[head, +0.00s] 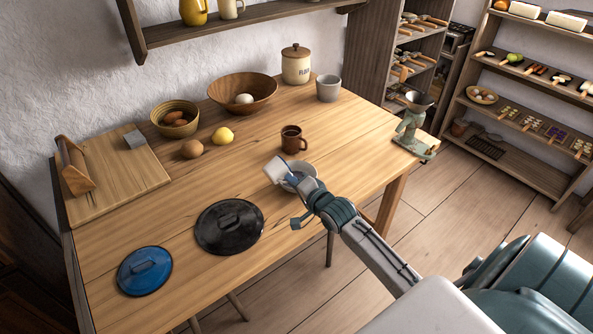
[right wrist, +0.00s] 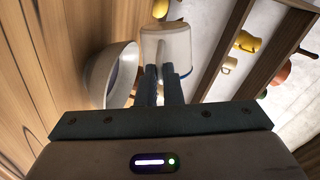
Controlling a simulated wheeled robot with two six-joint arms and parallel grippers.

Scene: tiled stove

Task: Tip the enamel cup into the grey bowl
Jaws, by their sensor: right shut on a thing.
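The white enamel cup (head: 274,170) is held by my right gripper (head: 288,180), whose fingers are shut on it. In the right wrist view the cup (right wrist: 165,45) sits at the tips of the shut fingers (right wrist: 160,74). It is strongly tilted, above and beside the grey bowl (head: 308,168). The bowl stands on the table, partly hidden by the gripper. The bowl also shows to the left of the cup in the right wrist view (right wrist: 97,75). I cannot see the cup's contents or anything flowing. My left gripper is not in view.
A brown mug (head: 291,141) stands just behind the bowl. A black lid (head: 229,240) and a blue lid (head: 144,279) lie toward the front left. A lemon (head: 222,135), wooden bowl (head: 257,88) and crock (head: 296,68) are farther back.

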